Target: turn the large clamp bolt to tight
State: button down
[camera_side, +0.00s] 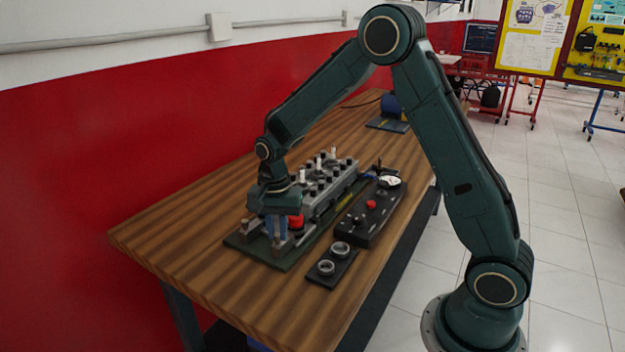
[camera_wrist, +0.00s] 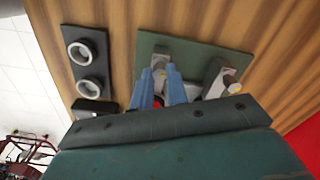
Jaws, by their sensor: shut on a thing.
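My gripper (camera_side: 274,228) reaches down at the near end of the engine block (camera_side: 328,188). Its blue fingers (camera_wrist: 160,73) are shut on the head of the large clamp bolt, at one of two grey clamps (camera_wrist: 172,48) on the green baseplate (camera_wrist: 203,52). The fingers hide most of that bolt head, and how tight it is cannot be told. The other clamp (camera_wrist: 216,78), with its own bolt head (camera_wrist: 230,76), stands beside the fingers at the right in the wrist view. A red part (camera_side: 296,222) sits just beside the gripper.
A dark plate with two metal rings (camera_side: 326,267) lies at the table's near right. A black panel with a red knob (camera_side: 370,204) and a white dial (camera_side: 390,181) lies beside the engine. The wooden table (camera_side: 190,240) is bare on the left, next to the red wall.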

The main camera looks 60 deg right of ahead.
aim_at(278, 234)
jog(key=m, duration=0.4)
jog(key=shift+w+r+m, duration=0.1)
jog(key=shift+m, duration=0.3)
jog(key=c, duration=1.4)
grip_release()
jog(key=shift+r, duration=0.1)
notch_tip(278, 234, up, 14)
jog(key=shift+f, duration=0.25)
jog(key=shift+s+r, duration=0.1)
jog(key=shift+s, duration=0.1)
